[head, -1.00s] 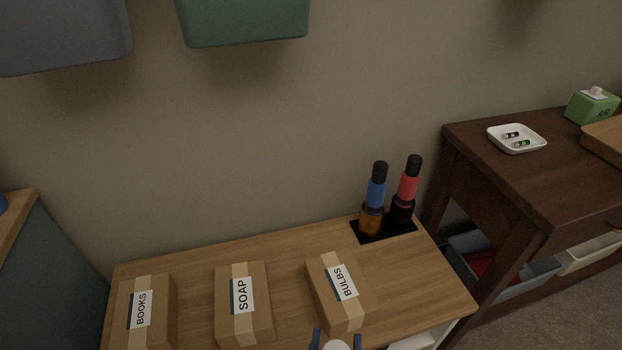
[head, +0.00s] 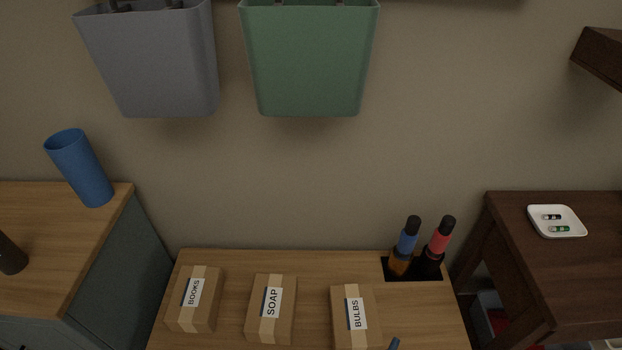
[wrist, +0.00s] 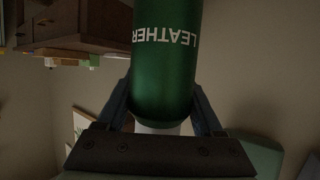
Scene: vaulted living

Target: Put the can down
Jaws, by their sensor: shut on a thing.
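The can (wrist: 166,70) is green with white lettering "LEATHER", which reads upside down in the wrist view. My gripper (wrist: 164,112) is shut on it, with a blue finger on each side of the can. The can's far end is cut off by the top of the wrist view. In the head view only a small blue tip of my gripper (head: 394,344) shows at the bottom edge, and the can is not seen there.
Boxes labelled BOOKS (head: 195,299), SOAP (head: 271,309) and BULBS (head: 355,317) stand on a wooden top (head: 310,262). Two bottles (head: 420,248) stand in a dark holder. A white dish (head: 556,222) with batteries is at right. Grey (head: 160,65) and green (head: 309,60) bins hang above.

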